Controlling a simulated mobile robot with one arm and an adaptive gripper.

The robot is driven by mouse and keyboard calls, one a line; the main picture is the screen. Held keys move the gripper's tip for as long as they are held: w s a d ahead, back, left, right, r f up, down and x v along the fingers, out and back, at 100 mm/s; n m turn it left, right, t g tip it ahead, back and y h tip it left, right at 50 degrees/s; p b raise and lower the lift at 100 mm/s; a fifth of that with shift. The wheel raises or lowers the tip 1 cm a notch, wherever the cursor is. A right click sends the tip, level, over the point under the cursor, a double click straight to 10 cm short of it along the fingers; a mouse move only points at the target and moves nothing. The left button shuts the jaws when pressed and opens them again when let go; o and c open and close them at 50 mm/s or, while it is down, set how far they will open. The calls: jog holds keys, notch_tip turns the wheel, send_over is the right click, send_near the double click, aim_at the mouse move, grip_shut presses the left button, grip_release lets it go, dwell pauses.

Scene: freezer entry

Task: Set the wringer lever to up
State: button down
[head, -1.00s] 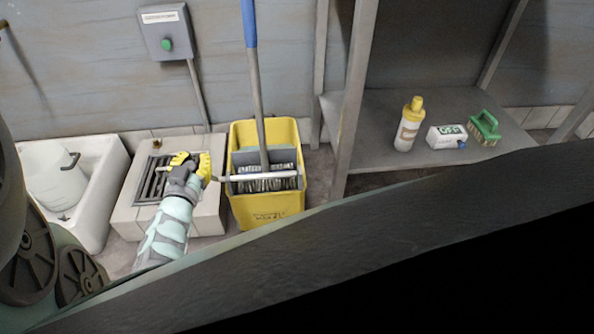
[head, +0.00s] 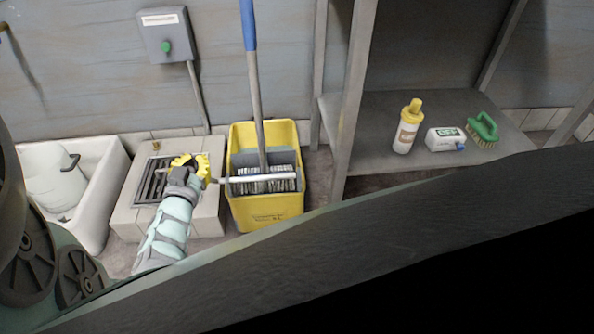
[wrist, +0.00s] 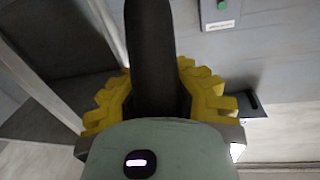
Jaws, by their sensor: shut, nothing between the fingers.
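The yellow mop bucket (head: 265,212) stands on the floor with a grey wringer (head: 243,160) in its top. A pale bar (head: 265,177), which looks like the wringer lever, lies roughly level across the bucket's front and reaches left past its rim toward my gripper. My gripper (head: 190,163), with yellow fingers, is shut and empty beside the bar's left end. I cannot tell whether it touches the bar. In the wrist view, my yellow fingers (wrist: 155,95) flank a dark upright shape that I cannot identify.
A blue-handled mop (head: 254,85) stands in the bucket. A drain block with a grate (head: 152,180) lies under my gripper, and a white basin (head: 88,205) is at the left. A shelf (head: 375,125) at the right holds a bottle (head: 407,128), a white box (head: 444,140) and a green brush (head: 483,130).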

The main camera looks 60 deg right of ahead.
jog(key=shift+w+d+r, duration=0.1)
jog(key=shift+d+r, duration=0.05)
jog(key=shift+r, duration=0.05)
jog(key=r+p, duration=0.1)
jog(key=p, duration=0.2)
jog(key=shift+w+d+y, duration=0.3)
jog(key=shift+w+d, duration=0.05)
jog(key=shift+d, duration=0.05)
jog(key=shift+w+d+r+g+y+p, duration=0.35)
jog(key=shift+w+d+p, duration=0.2)
jog(key=shift+p, duration=0.6)
jog(key=w+d+g+y+b, duration=0.2)
jog(key=w+d+g+y, duration=0.1)
jog(key=w+d, duration=0.4)
jog(key=shift+w+d+r+n+y, duration=0.15)
jog(key=shift+d+r+n+y, duration=0.3)
jog(key=shift+d+y, duration=0.15)
jog(key=c, duration=1.7)
grip_release()
jog(key=shift+r, duration=0.15)
jog(key=o, duration=1.1)
jog(key=shift+c, duration=0.2)
